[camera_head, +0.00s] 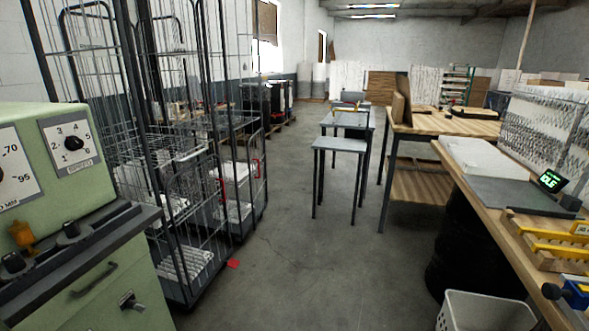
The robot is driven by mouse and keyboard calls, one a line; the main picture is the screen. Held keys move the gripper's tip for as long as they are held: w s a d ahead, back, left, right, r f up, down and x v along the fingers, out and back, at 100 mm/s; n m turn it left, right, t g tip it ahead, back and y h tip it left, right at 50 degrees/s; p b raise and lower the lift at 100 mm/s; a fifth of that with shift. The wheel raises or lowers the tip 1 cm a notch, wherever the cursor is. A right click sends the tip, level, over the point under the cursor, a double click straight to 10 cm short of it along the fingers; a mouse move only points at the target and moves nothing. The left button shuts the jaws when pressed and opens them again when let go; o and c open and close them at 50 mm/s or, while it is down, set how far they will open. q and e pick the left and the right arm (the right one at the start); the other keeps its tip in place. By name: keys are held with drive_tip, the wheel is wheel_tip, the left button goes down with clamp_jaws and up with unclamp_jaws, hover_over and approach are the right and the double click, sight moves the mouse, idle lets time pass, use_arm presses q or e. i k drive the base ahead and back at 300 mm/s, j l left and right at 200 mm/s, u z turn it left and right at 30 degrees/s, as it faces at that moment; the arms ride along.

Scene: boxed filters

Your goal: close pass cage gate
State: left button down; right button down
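Tall wire-mesh roll cages with dark frames stand along the left side. The nearest cage (133,82) is partly hidden at its base by the green machine. A lower mesh panel with a dark, round-cornered frame, which looks like a gate (188,226), stands at its aisle side. I cannot tell whether this gate is open or shut. White items lie low behind the mesh. Small red parts show on the cage uprights, and a red piece (233,264) is at floor level beside the near cage's corner. Neither of my grippers is in view.
A green machine (70,150) with dials fills the left foreground. A wooden workbench (490,200), a black drum (470,250) and a white bin (485,312) stand at right. Small grey tables (340,145) stand ahead. The concrete aisle (300,245) between is clear.

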sight(249, 141)
drive_tip(key=i+l+z, duration=0.1)
drive_tip(key=i+z, duration=0.3)
drive_tip(key=i, duration=1.35)
drive_tip(key=i+u, duration=0.35)
drive_tip(key=i+l+u, duration=0.1)
drive_tip(key=i+u, duration=0.25)
drive_tip(key=i+l+u, duration=0.2)
drive_tip(key=i+u, duration=0.15)
